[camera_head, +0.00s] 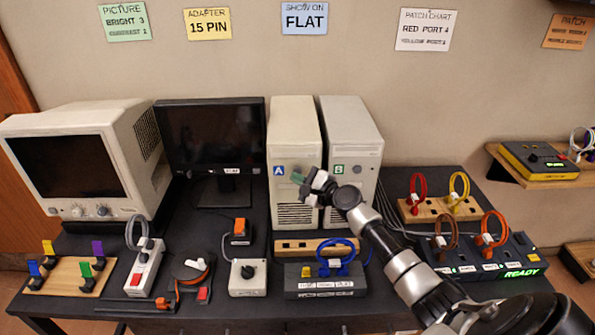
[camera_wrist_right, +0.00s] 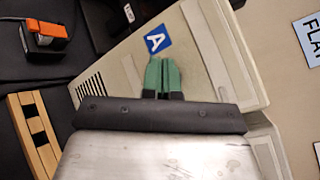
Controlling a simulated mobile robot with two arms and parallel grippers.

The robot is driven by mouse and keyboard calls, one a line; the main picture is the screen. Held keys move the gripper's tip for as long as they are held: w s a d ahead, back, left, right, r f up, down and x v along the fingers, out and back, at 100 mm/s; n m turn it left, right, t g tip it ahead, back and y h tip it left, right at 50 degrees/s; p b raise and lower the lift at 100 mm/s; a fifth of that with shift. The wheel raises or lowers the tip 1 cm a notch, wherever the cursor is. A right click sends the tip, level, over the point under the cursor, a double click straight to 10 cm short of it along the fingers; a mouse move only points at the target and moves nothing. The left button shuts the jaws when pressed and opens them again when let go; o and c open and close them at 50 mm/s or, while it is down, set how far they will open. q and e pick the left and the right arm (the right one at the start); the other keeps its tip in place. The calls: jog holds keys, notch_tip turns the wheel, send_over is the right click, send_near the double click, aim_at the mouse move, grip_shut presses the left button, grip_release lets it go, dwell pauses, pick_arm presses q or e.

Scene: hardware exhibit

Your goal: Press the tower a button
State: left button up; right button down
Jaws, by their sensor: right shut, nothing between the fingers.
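Tower A (camera_head: 293,150) is a beige computer case with a blue "A" label (camera_head: 279,170) on its front, standing on the dark table. Tower B (camera_head: 352,140) stands just to its right. My right gripper (camera_head: 299,179) is shut and empty, its green fingertips in front of tower A's front, right of the label. In the right wrist view, the shut fingertips (camera_wrist_right: 162,62) point at tower A's front (camera_wrist_right: 205,70), just below the "A" label (camera_wrist_right: 157,39). The button of tower A is not visible, and whether the fingertips touch the case I cannot tell. My left gripper is not in view.
A beige CRT monitor (camera_head: 75,165) and a black flat monitor (camera_head: 212,135) stand left of the towers. A wooden block (camera_head: 290,246), a switch box (camera_head: 248,277) and a blue-cable box (camera_head: 325,284) lie in front. Red and yellow cable loops (camera_head: 459,190) stand right.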

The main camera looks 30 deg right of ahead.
jog(key=s+a+p, duration=0.3)
jog(key=s, duration=0.2)
dwell(0.6)
jog(key=shift+a, duration=0.1)
dwell(1.0)
